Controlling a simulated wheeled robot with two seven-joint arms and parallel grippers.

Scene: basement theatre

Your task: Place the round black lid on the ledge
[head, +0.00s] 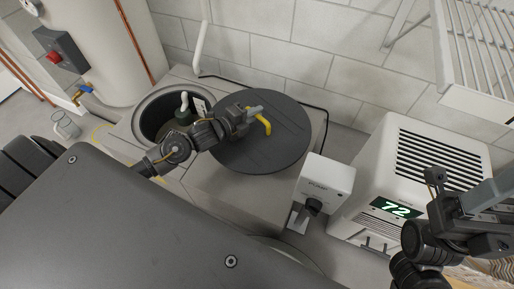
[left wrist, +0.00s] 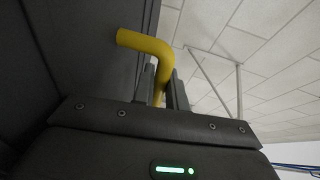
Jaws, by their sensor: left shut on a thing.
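The round black lid (head: 285,142) is beside the round pit opening in the head view, over the grey ledge (head: 233,194) to the pit's right. I cannot tell whether the lid touches the ledge. My left gripper (head: 256,112) is shut on the lid's yellow handle (head: 266,124). The left wrist view shows the yellow handle (left wrist: 152,45) between the two fingers (left wrist: 160,88), with a dark surface at the left. My right gripper (head: 482,207) is at the right edge of the head view, in front of the white dehumidifier. Its fingertips are not clear.
The open pit (head: 163,117) holds a pump with a white pipe. A small white box (head: 326,178) stands close to the lid's lower right. The white dehumidifier (head: 425,152) reads 72. A block wall (head: 270,50) is behind, and a glass jar (head: 66,125) stands at left.

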